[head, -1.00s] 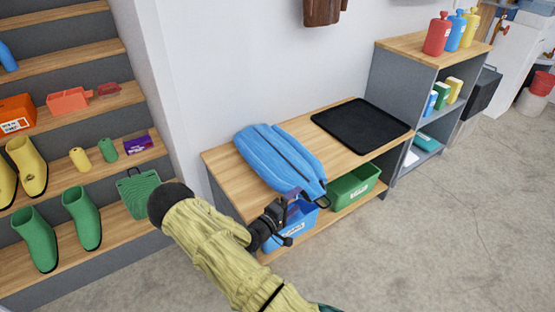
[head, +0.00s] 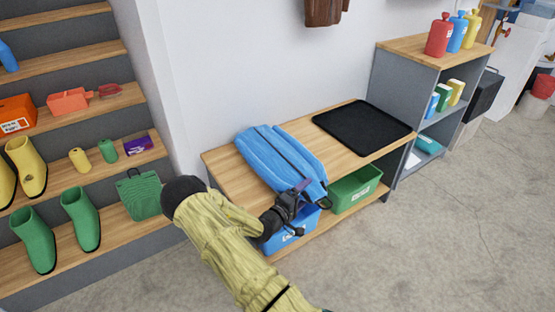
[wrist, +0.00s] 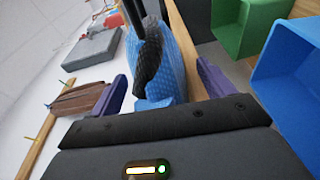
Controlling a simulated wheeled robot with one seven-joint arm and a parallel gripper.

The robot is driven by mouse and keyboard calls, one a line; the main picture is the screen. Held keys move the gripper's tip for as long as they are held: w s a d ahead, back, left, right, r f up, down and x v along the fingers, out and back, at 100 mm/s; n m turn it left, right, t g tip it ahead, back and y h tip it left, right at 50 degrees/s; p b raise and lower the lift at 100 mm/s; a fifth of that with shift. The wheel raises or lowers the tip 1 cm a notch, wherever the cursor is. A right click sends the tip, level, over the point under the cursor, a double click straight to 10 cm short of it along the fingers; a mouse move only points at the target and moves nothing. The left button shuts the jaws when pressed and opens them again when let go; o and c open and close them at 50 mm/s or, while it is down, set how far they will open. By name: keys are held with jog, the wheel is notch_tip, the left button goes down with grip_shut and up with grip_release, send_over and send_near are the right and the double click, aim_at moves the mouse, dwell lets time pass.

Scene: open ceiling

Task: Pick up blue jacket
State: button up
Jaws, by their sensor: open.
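The blue jacket (head: 278,158) lies folded on the wooden top of a low bench (head: 222,170), left of a black tray. Its near end reaches the bench's front edge. My gripper (head: 303,189) is at that near end of the jacket, with its fingers apart. In the wrist view, the blue jacket (wrist: 173,60) with its black strip lies between the two purple fingers of my gripper (wrist: 160,90). The fingers stand on either side of it and are not closed on it. My forearm hides part of the bench's front left.
A black tray (head: 362,127) lies on the bench's right. Below are a blue bin (head: 290,238) and a green bin (head: 354,188). Steps with green boots (head: 80,217) stand at left. A brown jacket (head: 326,12) hangs above. The floor at right is clear.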

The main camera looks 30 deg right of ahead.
jog(key=shift+d, duration=0.15)
jog(key=shift+s+d, duration=0.15)
jog(key=shift+s, duration=0.05)
jog(key=c, duration=0.6)
jog(key=shift+w, duration=0.1)
jog(key=c, duration=0.9)
notch_tip(320, 180, up, 10)
jog(key=p, duration=0.3)
jog(key=shift+r, duration=0.1)
